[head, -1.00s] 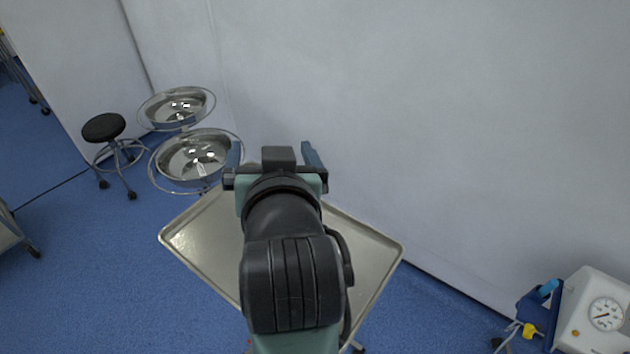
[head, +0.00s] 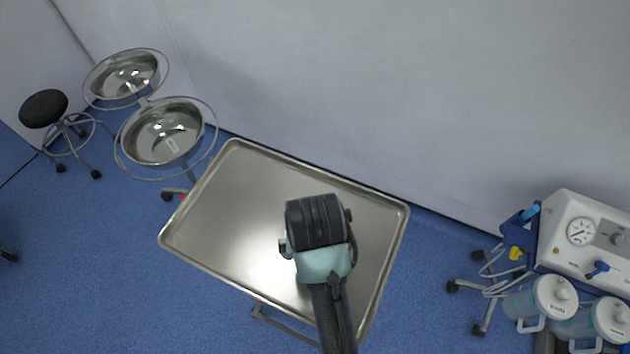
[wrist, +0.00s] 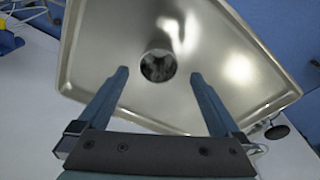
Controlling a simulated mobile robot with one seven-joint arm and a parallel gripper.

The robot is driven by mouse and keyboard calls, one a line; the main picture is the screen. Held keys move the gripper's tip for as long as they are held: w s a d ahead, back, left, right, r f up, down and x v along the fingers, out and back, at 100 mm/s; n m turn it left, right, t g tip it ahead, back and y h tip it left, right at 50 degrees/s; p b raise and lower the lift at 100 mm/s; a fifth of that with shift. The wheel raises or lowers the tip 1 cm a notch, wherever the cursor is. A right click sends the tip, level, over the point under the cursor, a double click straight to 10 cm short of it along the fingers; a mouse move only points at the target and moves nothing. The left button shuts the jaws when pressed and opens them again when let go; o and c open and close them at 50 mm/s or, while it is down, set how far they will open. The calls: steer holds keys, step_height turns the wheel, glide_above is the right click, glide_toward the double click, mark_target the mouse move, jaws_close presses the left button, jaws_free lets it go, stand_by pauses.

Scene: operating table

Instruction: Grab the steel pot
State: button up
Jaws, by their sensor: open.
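The steel pot (wrist: 158,66) shows in the wrist view as a small round metal vessel with a dark, reflective inside. It is on the steel tray (wrist: 95,30). My gripper (wrist: 159,74) is open, and its two blue fingers point toward the pot from either side in the picture. The pot appears between the fingertips and a little beyond them; I cannot tell how far below. In the head view my arm covers the pot and the gripper, and only the tray (head: 235,200) shows around it.
Two steel basins on ring stands (head: 165,135) (head: 125,75) stand left of the tray. A black stool (head: 45,108) is farther left. A white wall runs behind. A suction machine (head: 590,240) with canisters stands at the right. Much of the tray top is bare.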

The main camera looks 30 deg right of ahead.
steer(key=shift+w+d+f+p, duration=0.1)
steer(key=shift+w+f+p, duration=0.1)
steer(key=shift+f, duration=0.75)
steer(key=shift+w+d+f+p, duration=0.1)
steer(key=shift+f+p, duration=0.15)
steer(key=shift+f, duration=0.7)
steer(key=shift+w+d+f+p, duration=0.1)
steer(key=shift+w+f+p, duration=0.1)
steer(key=shift+f, duration=0.75)
steer(key=c, duration=1.3)
